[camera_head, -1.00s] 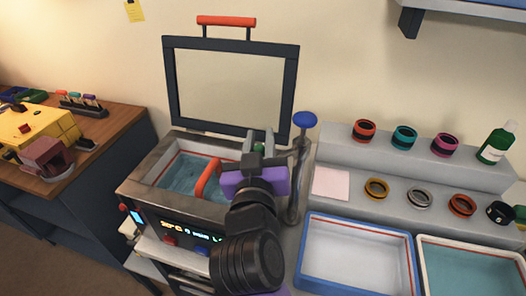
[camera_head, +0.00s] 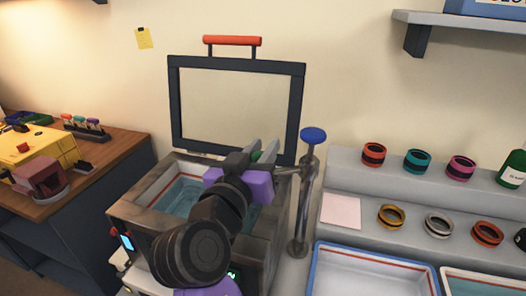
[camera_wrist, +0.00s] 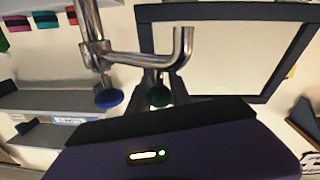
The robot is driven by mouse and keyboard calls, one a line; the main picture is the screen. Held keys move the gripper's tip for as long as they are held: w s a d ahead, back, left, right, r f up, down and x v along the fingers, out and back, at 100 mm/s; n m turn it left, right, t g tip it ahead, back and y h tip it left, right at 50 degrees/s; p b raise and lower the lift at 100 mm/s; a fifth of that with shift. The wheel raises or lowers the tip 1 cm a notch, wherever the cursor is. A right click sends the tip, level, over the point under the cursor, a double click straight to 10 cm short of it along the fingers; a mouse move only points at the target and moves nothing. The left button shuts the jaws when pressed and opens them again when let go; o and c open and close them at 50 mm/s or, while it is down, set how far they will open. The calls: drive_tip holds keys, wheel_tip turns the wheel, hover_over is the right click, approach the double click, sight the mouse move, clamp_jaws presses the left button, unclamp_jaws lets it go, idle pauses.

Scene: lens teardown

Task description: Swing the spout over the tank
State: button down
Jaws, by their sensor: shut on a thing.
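The tank (camera_head: 146,194) is an open metal-rimmed basin with bluish liquid, below and left of my gripper. The tap's metal post (camera_head: 302,215) stands at the tank's right, topped by a blue knob (camera_head: 313,135). The spout (camera_wrist: 140,57) runs sideways from the post and ends in a bent tip, seen in the wrist view.
The tank's framed lid (camera_head: 287,110) stands raised behind it, with a red handle (camera_head: 232,41). At the right are a stepped shelf with coloured rings (camera_head: 374,154) and a blue-rimmed tray (camera_head: 366,262). A wooden bench (camera_head: 105,155) stands at the left.

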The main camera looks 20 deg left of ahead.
drive_tip(key=shift+f, duration=0.1)
drive_tip(key=c, duration=1.2)
unclamp_jaws()
drive_tip(key=shift+s, duration=0.1)
drive_tip(key=s, duration=0.7)
drive_tip(key=shift+s+a+b, duration=0.15)
drive_tip(key=shift+s+b, duration=0.15)
drive_tip(key=shift+b, duration=0.1)
